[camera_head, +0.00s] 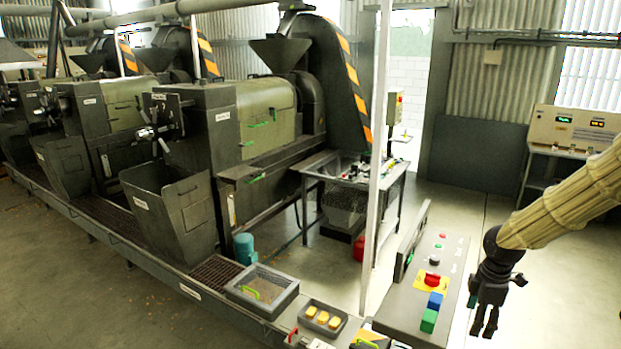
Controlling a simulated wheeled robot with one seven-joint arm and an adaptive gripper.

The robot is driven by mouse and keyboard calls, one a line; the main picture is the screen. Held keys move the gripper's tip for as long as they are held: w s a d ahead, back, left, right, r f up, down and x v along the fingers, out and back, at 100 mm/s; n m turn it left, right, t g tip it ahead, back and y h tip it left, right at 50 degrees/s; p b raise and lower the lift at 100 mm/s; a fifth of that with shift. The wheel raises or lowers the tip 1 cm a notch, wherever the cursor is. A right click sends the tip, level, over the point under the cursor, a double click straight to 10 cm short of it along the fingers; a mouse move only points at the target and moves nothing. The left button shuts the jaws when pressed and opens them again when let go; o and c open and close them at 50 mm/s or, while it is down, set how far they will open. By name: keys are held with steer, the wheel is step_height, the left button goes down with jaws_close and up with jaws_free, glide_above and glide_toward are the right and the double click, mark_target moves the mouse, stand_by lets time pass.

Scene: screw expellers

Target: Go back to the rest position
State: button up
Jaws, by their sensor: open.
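My gripper (484,324) hangs at the lower right with its dark fingers pointing down. It is open, and no object shows between its fingers. My arm reaches in from the right edge in a pale ribbed cover. The gripper is just right of a grey control panel (405,300), which has a red button (432,279) on a yellow plate, a blue button (435,301) and a green button (429,320). I cannot tell how far the gripper is from the panel.
Several screw expellers (270,110) stand in a row on the left. A grey tray (262,290) and a box with yellow pieces (322,318) lie at the front. A metal table (310,171) stands behind a pale post (376,180). A control cabinet (572,126) is at right. Floor behind the gripper is clear.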

steer(key=s+a+f+m+y+b, duration=0.1)
steer(key=s+a+f+m+b, duration=0.15)
steer(key=s+a+f, duration=0.6)
steer(key=s+a+f+m+b, duration=0.1)
steer(key=s+a+f+m, duration=0.3)
steer(key=f, duration=0.7)
steer(key=s+a+f+m+y+b, duration=0.15)
steer(key=s+a+f, duration=0.25)
steer(key=s+f, duration=0.45)
steer(key=s+a+f+m+h+b, duration=0.1)
steer(key=s+f+m+b, duration=0.1)
steer(key=s+f, duration=0.4)
steer(key=s+a+f+m+h+b, duration=0.1)
steer(key=s+f+m, duration=0.3)
steer(key=s, duration=0.9)
step_height(320, 180, down, 3)
steer(key=shift+s+a+r+m+g+b, duration=0.15)
steer(key=shift+s+a+m+g+b, duration=0.25)
steer(key=shift+b, duration=0.3)
steer(key=shift+a, duration=0.1)
